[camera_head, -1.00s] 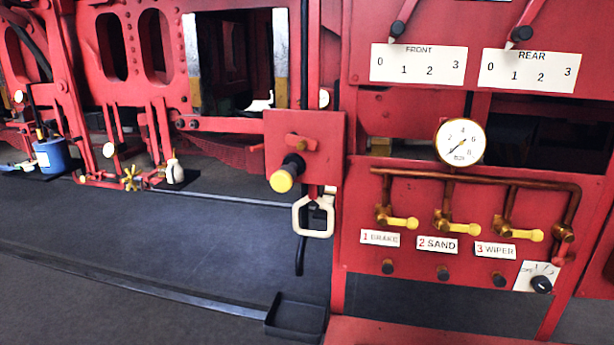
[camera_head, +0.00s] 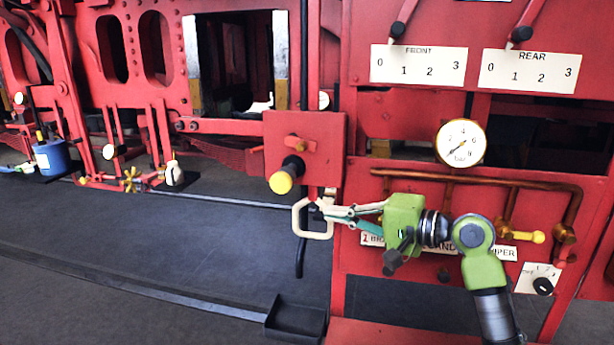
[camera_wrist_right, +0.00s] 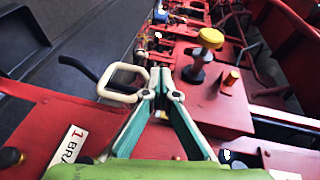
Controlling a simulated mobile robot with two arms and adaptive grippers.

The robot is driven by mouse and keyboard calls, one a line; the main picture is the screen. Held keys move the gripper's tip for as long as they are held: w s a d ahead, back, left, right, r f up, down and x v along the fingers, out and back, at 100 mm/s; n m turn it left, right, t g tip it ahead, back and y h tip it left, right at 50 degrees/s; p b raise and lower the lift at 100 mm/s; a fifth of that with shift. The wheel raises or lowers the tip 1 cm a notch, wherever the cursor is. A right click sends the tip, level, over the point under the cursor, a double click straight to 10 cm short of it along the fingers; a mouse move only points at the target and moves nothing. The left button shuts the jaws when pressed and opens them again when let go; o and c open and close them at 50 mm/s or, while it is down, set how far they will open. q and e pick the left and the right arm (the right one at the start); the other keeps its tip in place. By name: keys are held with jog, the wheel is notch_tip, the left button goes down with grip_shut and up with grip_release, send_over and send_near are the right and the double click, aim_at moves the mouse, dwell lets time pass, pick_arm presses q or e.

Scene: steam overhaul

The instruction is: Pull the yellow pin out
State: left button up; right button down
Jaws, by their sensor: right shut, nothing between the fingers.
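The yellow pin (camera_head: 281,182) is a round yellow knob on a black collar, sticking out of a red plate. In the right wrist view the yellow pin (camera_wrist_right: 210,38) stands upper right of the fingertips, apart from them. My right gripper (camera_head: 328,211) is shut and empty, below and right of the pin, beside a cream loop handle (camera_head: 300,222). In the right wrist view the right gripper (camera_wrist_right: 162,84) shows its tips close together just right of the cream loop handle (camera_wrist_right: 105,85). I cannot tell whether they touch it. My left gripper is not in view.
A red panel (camera_head: 400,290) with a pressure gauge (camera_head: 461,143), copper pipe (camera_head: 480,179) and yellow-handled valves stands at the right, partly behind my arm. A black tray (camera_head: 295,318) is below the pin. The dark floor (camera_head: 150,240) at left is mostly clear.

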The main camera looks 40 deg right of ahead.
jog(key=m+t, duration=0.1)
send_near(288, 173)
jog(key=s+d+f, duration=0.2)
jog(key=d, duration=0.2)
jog(key=r, duration=0.1)
jog(key=shift+y, duration=0.4)
jog(key=p+x, duration=0.4)
jog(key=x, duration=0.5)
jog(key=shift+r, duration=0.15)
jog(key=shift+w+a+p, duration=0.3)
jog(key=shift+w+p, duration=0.2)
jog(key=shift+w, duration=0.2)
jog(key=shift+f, duration=0.25)
jog(key=shift+f, duration=0.1)
